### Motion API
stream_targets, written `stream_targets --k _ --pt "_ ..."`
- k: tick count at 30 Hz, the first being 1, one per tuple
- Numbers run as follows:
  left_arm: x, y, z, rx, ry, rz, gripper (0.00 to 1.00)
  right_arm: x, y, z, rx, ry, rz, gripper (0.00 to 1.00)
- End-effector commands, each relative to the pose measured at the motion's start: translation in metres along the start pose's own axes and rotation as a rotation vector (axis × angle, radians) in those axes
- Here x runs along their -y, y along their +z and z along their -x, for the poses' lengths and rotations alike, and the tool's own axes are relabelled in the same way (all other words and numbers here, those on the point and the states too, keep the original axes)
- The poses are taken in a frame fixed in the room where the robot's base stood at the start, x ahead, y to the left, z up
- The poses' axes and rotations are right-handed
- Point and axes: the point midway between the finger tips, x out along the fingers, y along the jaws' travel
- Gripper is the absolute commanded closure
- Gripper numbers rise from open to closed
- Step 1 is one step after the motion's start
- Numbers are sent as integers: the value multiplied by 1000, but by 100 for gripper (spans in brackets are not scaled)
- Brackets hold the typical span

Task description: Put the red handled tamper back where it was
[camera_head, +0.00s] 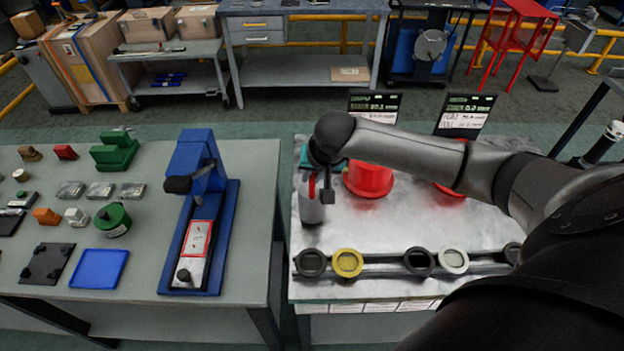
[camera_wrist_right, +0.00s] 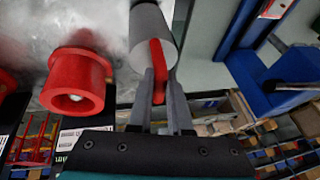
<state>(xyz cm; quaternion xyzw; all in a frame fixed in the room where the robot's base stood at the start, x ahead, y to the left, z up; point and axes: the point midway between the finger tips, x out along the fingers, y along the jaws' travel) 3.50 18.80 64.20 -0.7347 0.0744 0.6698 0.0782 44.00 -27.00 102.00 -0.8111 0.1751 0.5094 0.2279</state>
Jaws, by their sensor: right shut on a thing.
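The tamper is a grey cylinder (camera_head: 311,206) with a red handle, at the left end of the right table in the head view. In the wrist view its grey body (camera_wrist_right: 152,32) is at the top and the red handle (camera_wrist_right: 158,72) lies between my fingers. My right gripper (camera_head: 322,190) is shut on the red handle from above. My right gripper also shows in the wrist view (camera_wrist_right: 158,95). The tamper looks upright; I cannot tell whether its base touches the table. My left gripper is not in view.
A red flanged pot (camera_head: 368,180) stands just right of the tamper; another is partly hidden by my arm. A rail with several ring holders, one yellow (camera_head: 347,263), runs along the front. A blue press (camera_head: 195,190) stands on the left table, across a gap.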

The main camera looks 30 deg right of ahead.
Motion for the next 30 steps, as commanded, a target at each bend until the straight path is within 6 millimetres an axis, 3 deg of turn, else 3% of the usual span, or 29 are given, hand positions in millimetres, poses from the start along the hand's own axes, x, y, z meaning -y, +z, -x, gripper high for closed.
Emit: stream_targets --k 3,14,15,23,30 --pt "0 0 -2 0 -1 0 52 -2 3 -10 -3 -2 0 100" --pt "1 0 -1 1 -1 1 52 -2 5 -12 -2 -2 0 100" --pt "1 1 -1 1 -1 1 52 -3 6 -14 0 0 0 82" --pt "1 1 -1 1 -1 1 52 -3 5 -13 -1 0 1 53" --pt "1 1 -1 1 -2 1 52 -3 5 -13 -2 0 1 53"
